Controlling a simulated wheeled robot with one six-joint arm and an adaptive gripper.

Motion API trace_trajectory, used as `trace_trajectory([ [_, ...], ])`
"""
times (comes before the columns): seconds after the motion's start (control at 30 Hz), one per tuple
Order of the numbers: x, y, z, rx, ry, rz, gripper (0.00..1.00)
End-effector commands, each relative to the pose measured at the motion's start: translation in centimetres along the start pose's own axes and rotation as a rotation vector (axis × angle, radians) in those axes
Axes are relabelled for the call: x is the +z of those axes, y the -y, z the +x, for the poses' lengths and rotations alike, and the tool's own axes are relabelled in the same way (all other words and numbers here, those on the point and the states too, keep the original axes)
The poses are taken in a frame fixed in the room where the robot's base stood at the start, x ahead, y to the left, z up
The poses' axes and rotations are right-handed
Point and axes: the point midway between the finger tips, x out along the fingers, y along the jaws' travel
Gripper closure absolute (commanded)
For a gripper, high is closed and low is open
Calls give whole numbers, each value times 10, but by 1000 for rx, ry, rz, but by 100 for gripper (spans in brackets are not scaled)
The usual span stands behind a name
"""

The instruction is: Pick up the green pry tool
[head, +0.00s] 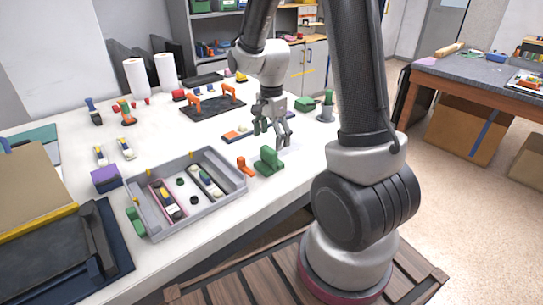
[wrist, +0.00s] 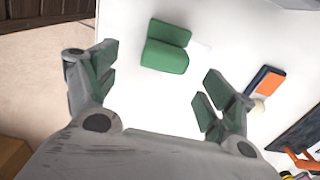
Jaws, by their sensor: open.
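A green two-part block (head: 268,161), the likeliest match for the green pry tool, lies on the white table near its front edge, right of the grey tray. In the wrist view the same green piece (wrist: 166,55) lies ahead of the gap between my fingers, with a raised strip along one side. My gripper (head: 284,140) is open and empty above the table, just behind and right of the green piece in the head view. Its green-padded fingers (wrist: 160,65) stand wide apart in the wrist view and do not visibly touch the piece.
The grey tray (head: 151,212) holds several small parts. An orange piece (head: 245,166) lies just left of the green one. An orange and blue pad (head: 237,133) lies behind, also in the wrist view (wrist: 265,83). Other green items (head: 305,104) stand farther back. The table edge is close in front.

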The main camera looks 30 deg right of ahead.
Motion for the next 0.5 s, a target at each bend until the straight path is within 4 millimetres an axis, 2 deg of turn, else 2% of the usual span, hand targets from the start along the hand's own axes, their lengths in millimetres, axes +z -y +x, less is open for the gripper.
trace_trajectory([
  [0.4, 4, 6, 59, 5, 1, -3, 17],
  [0.5, 4, 6, 67, 3, 0, -3, 17],
])
